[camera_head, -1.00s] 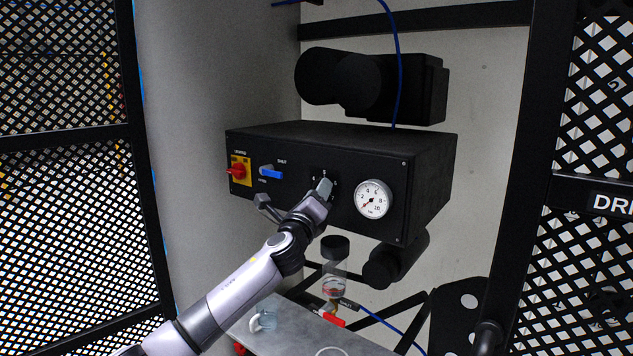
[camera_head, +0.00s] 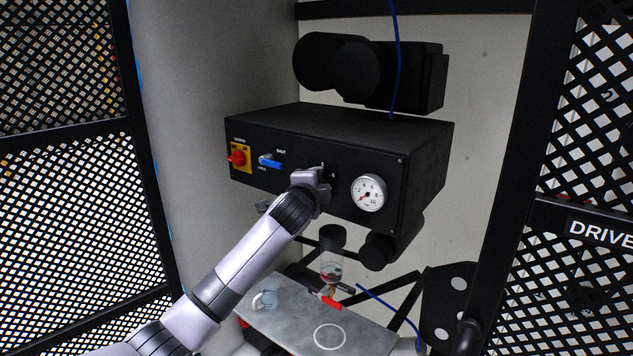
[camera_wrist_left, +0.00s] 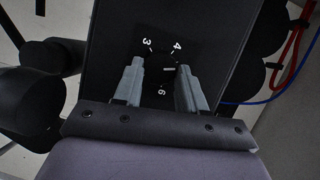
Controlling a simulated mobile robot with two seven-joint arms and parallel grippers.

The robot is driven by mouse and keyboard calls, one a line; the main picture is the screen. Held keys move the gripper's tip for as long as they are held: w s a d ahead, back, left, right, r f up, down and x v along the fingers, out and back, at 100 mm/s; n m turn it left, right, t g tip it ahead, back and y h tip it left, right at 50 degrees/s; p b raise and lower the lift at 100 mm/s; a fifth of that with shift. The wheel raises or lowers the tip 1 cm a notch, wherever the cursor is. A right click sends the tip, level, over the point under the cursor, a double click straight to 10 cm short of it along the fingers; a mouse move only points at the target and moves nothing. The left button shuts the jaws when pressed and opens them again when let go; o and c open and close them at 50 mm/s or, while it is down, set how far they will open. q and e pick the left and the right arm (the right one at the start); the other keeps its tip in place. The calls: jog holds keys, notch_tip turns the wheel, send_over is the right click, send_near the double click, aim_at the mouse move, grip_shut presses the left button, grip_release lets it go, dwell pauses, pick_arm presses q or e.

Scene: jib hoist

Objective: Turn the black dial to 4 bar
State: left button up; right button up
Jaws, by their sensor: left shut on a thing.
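The black dial (camera_wrist_left: 158,67) is on the front of the black control box (camera_head: 290,150). In the left wrist view it sits between the two grey fingers of my left gripper (camera_wrist_left: 161,82), which is shut on it. The white figures 3, 4 and 6 show around it. A short white mark on the dial points toward the right finger, below the 4; its exact reading is hard to tell. In the head view my left gripper (camera_head: 317,174) hides most of the dial. The white pressure gauge (camera_head: 369,193) is right of it, its needle toward the low end. My right gripper is out of view.
A red switch (camera_head: 236,158) on a yellow plate and a blue lever (camera_head: 270,164) are left of my gripper. A clear bowl with a red-handled valve (camera_head: 328,300) hangs below the box, above a grey shelf (camera_head: 290,322). Mesh doors flank both sides.

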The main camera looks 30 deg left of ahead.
pick_arm(q)
jog(key=n+h, duration=0.1)
jog(key=n, duration=0.1)
jog(key=n+g+h, duration=0.1)
jog(key=n, duration=0.1)
jog(key=n+g+h, duration=0.1)
jog(key=n, duration=0.2)
jog(key=shift+a+r+h, duration=0.25)
jog(key=shift+r+h, duration=0.05)
dwell(0.4)
jog(key=o, duration=1.1)
jog(key=shift+c, duration=0.2)
jog(key=b+v, duration=0.1)
jog(key=v, duration=0.6)
jog(key=shift+r, duration=0.15)
